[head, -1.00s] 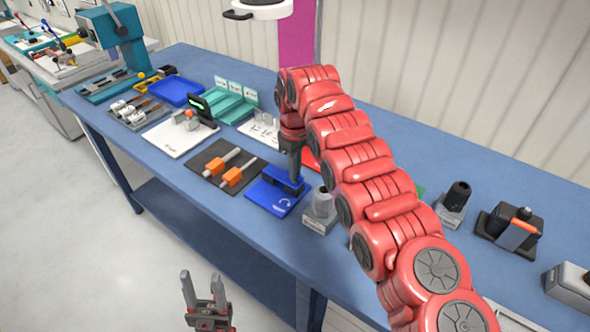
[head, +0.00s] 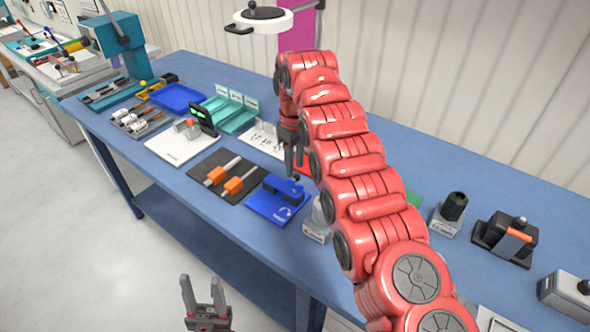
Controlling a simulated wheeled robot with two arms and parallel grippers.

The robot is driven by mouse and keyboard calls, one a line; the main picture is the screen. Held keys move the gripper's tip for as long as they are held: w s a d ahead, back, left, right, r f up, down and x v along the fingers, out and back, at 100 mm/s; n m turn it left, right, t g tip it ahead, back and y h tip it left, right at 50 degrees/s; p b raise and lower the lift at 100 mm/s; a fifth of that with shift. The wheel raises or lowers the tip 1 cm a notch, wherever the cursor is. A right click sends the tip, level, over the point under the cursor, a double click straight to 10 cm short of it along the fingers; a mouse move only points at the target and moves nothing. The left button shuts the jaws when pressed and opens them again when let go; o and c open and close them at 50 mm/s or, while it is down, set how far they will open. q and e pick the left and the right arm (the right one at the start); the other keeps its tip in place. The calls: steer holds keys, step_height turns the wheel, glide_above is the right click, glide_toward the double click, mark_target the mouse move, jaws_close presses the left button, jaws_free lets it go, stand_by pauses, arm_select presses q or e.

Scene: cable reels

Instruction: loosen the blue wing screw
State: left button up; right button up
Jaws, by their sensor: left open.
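The blue fixture (head: 265,207) lies near the front edge of the table, a flat blue plate with a white curved arrow and a raised blue block (head: 284,189). A small dark knob-like part shows at the block's upper right. I cannot make out the wing screw's own shape at this size. My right gripper (head: 294,172) points down just above and behind the block, seemingly apart from it. Its fingers are small and dark, and their gap is unclear. My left gripper (head: 202,280) is open and empty, low in front of the table.
A dark mat (head: 228,195) with orange-handled pieces lies left of the fixture. A grey block (head: 316,233) stands close on its right, partly behind my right arm. A white board, blue tray and teal holders lie further left. Black-knobbed devices stand to the right.

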mark_target(295, 183)
step_height(295, 183, up, 11)
steer(key=p, duration=0.9)
steer(key=shift+r, duration=0.15)
